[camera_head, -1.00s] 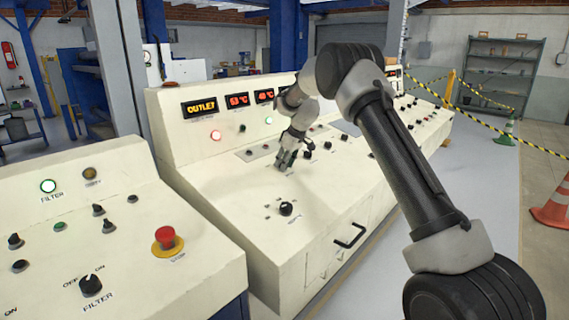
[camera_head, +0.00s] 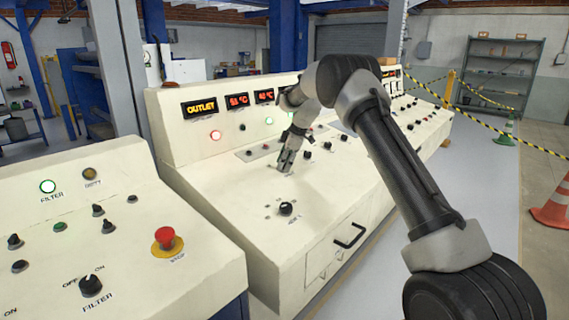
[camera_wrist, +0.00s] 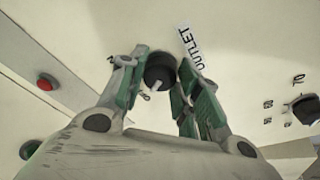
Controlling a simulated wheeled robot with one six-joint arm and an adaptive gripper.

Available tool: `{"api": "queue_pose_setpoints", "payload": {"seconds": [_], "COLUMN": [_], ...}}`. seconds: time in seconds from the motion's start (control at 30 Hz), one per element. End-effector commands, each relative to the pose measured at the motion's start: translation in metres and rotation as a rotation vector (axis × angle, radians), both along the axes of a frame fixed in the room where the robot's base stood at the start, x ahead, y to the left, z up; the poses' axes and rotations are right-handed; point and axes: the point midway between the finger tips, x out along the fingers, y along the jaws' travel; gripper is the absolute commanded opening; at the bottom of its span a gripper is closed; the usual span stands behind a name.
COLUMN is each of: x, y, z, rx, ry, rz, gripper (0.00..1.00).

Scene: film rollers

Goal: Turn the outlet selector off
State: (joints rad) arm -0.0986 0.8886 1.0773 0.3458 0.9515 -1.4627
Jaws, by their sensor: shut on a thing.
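The outlet selector is a round black knob (camera_wrist: 160,71) with a pale pointer mark, beside the printed OUTLET label (camera_wrist: 194,47) in the wrist view. My gripper (camera_wrist: 161,77) has its green-padded fingers on either side of the knob and is shut on it. Small lettering by the knob is partly covered by a finger, and I cannot read it surely. In the head view my gripper (camera_head: 285,166) points down at the sloping panel (camera_head: 230,180), and the knob is hidden by it. The OUTLET display (camera_head: 201,107) is lit orange.
Another black knob (camera_head: 286,209) stands nearer on the same panel; it also shows at right in the wrist view (camera_wrist: 305,109). The nearer console has a red stop button (camera_head: 165,237) and a filter knob (camera_head: 91,285). Several small knobs stand beyond my gripper.

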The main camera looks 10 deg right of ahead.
Motion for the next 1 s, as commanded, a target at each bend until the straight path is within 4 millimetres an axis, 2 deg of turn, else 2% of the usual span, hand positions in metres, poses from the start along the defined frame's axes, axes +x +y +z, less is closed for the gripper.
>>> {"api": "queue_pose_setpoints", "payload": {"seconds": [0.47, 0.5, 0.6, 1.0], "x": [0.0003, 0.0003, 0.0004, -0.0006], "y": [-0.0006, -0.0005, -0.0005, -0.0021], "z": [0.0004, 0.0004, 0.0004, 0.0058], "rx": [-0.004, -0.004, -0.003, -0.003], "ry": [-0.003, -0.003, -0.004, -0.003], "rz": [0.014, 0.014, 0.014, 0.013], "gripper": [0.09, 0.36, 0.54, 0.54]}}
